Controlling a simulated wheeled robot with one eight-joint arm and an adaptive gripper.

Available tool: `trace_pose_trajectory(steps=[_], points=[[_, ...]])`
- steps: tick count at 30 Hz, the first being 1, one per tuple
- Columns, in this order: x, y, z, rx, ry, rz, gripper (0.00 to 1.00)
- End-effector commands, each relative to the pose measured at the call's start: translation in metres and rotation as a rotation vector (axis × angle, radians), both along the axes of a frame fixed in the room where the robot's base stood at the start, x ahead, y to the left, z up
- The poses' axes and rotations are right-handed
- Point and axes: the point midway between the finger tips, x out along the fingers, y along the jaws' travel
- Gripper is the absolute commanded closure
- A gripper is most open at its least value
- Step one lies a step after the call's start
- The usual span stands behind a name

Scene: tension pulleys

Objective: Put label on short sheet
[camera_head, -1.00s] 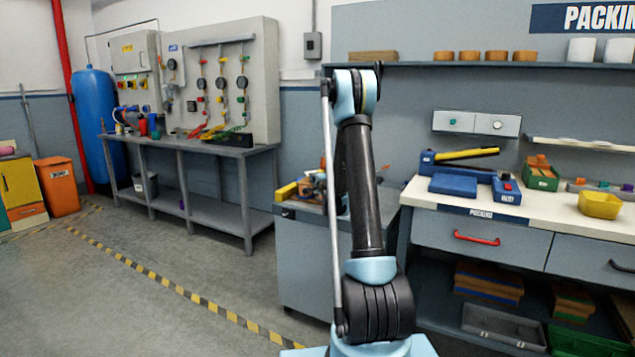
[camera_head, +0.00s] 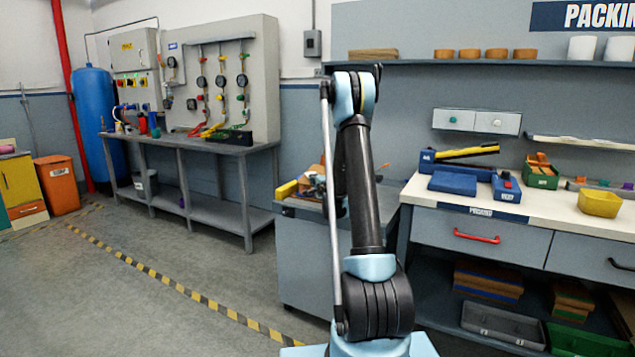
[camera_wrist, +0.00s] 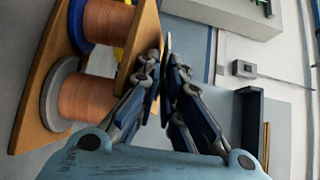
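My gripper (camera_wrist: 161,75) shows in the wrist view. Its two fingers come together at the tips, and I see no label clearly between them. In the head view my arm stands upright in the middle and its end is not visible. I cannot pick out the label or the short sheet in either view. In the wrist view, a wooden rack (camera_wrist: 32,100) with copper-coloured spools (camera_wrist: 88,97) is at the left, close beside the fingers.
In the head view, a grey cabinet (camera_head: 310,262) with tools on top stands behind my arm. The packing bench (camera_head: 416,193) is at right, with a blue device (camera_head: 453,184) and yellow bin (camera_head: 600,203). A grey bench (camera_head: 245,152) is at left. The left floor is open.

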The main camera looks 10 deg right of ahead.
Motion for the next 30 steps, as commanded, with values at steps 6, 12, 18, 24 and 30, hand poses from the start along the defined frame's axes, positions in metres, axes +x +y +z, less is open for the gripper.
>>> trace_pose_trajectory(steps=[6, 12, 18, 24, 30], points=[[0.001, -0.001, 0.0, 0.0, 0.0, -0.001, 0.87], [0.001, -0.001, 0.003, 0.0, 0.0, -0.002, 0.87], [-0.014, -0.004, 0.012, 0.0, 0.0, -0.003, 0.87], [-0.055, -0.011, 0.012, 0.0, 0.0, -0.003, 0.87], [-0.09, -0.016, 0.012, 0.0, 0.0, -0.002, 0.87]])
